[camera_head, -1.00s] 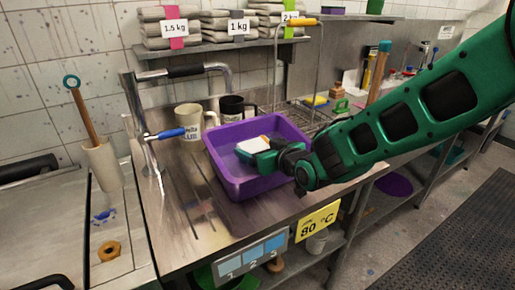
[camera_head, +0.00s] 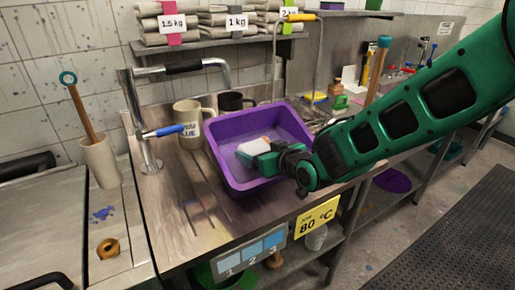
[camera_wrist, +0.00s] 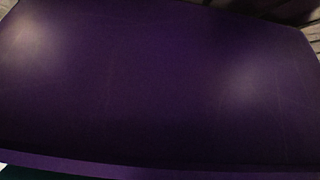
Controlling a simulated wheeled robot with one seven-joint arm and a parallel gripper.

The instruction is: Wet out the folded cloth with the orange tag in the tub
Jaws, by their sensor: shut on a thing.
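The purple tub (camera_head: 222,163) stands on the steel draining counter and looks slightly tilted or turned. My gripper (camera_head: 264,153) reaches down into it from the right. It is shut on the folded cloth (camera_head: 252,147), a pale bundle with a small orange patch, the tag, near its top. The cloth is inside the tub, low near its floor; whether it touches the floor or any liquid I cannot tell. My fingers hide part of it. In the wrist view a dark purple surface of the tub (camera_wrist: 150,80) fills the picture, and the cloth does not show.
A pale mug (camera_head: 190,122) and a dark mug (camera_head: 232,102) stand behind the tub. A tap with a blue lever (camera_head: 165,131) rises at left. A wire rack stand with a yellow handle (camera_head: 300,17) is behind. An 80 °C sign (camera_head: 314,219) hangs on the front edge.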

